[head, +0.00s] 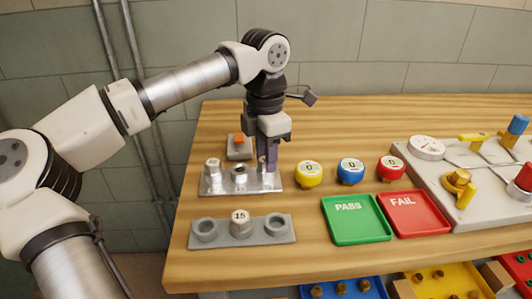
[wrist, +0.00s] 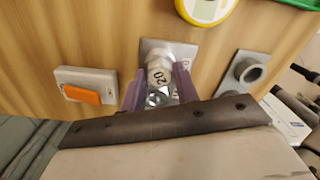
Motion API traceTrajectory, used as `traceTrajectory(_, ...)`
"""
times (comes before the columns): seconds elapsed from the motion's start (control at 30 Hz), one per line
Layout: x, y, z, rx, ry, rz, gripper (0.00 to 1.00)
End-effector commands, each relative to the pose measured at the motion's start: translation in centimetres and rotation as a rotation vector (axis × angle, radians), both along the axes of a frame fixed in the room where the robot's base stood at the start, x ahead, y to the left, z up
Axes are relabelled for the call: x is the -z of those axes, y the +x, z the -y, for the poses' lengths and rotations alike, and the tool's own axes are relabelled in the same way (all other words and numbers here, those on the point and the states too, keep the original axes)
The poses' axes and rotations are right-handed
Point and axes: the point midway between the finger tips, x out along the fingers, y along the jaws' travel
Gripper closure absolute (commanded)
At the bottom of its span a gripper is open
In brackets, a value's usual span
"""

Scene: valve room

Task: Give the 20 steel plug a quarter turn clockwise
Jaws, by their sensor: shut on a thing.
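The 20 steel plug (wrist: 159,74) shows its number face in the wrist view, at the right end of the steel plate (head: 243,188). My gripper (head: 266,168) points down over that end. In the wrist view its purple fingers (wrist: 158,88) stand on either side of the 20 plug and are shut on it. In the head view the fingers largely hide this plug. I cannot tell whether it has turned. A plug marked 10 (head: 212,164) stands upright at the plate's left end. A shiny steel fitting (head: 239,173) sits in the middle.
A grey rack (head: 269,234) in front holds a plug marked 15 (head: 241,223). Yellow (head: 308,173), blue (head: 350,170) and red (head: 390,168) gauges stand right of the plate. Green (head: 352,222) and red (head: 416,216) trays lie in front. An orange switch (wrist: 83,95) is behind the plate.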

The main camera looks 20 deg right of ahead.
Motion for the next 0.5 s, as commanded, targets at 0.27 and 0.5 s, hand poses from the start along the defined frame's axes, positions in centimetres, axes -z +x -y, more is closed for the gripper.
traceTrajectory(0.27, -0.03, -0.05, 0.0, 0.058, 0.001, -0.002, 1.0)
traceTrajectory(0.5, 0.05, -0.07, 0.03, 0.194, 0.001, -0.003, 1.0)
